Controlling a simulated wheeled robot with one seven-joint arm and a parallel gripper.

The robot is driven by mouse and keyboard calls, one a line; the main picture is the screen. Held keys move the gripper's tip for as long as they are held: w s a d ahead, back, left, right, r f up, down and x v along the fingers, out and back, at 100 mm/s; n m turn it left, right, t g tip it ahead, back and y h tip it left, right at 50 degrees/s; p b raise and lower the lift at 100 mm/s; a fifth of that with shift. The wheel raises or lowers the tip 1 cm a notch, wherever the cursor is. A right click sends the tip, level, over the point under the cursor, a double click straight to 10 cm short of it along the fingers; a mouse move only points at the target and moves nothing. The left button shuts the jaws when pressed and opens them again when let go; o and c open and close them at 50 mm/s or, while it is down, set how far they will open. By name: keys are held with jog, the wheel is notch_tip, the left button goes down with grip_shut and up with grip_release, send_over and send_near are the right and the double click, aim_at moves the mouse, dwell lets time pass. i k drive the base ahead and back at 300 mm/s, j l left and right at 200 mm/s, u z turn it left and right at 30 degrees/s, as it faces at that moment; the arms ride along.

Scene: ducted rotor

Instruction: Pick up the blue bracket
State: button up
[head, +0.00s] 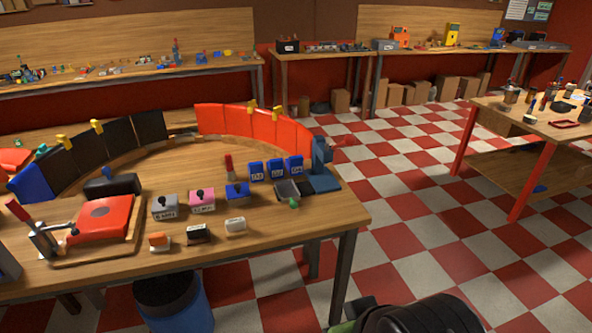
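The blue bracket (322,182) stands at the right end of the near wooden workbench (290,228), in the head view. It is dark blue with a flat base and an upright part, and sits by the end of the curved row of red panels. A small grey tray (288,191) lies just left of its base. My gripper does not show in this view. A dark rounded shape with a green part, at the bottom edge right of the bench, looks like part of my arm.
Several small blue boxes (274,169) stand left of the bracket. A small green piece (293,204) lies by the tray. Red panels (240,122) curve behind. A blue bin (175,303) stands under the bench front. Checkered floor (410,190) is open to the right, before another table (545,118).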

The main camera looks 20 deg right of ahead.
aim_at(294, 165)
jog(key=i+u, duration=0.2)
jog(key=i, duration=0.35)
jog(key=i+l+u, duration=0.15)
jog(key=i, duration=0.4)
jog(key=i+l+u, duration=0.2)
jog(key=i, duration=0.3)
jog(key=l, duration=0.05)
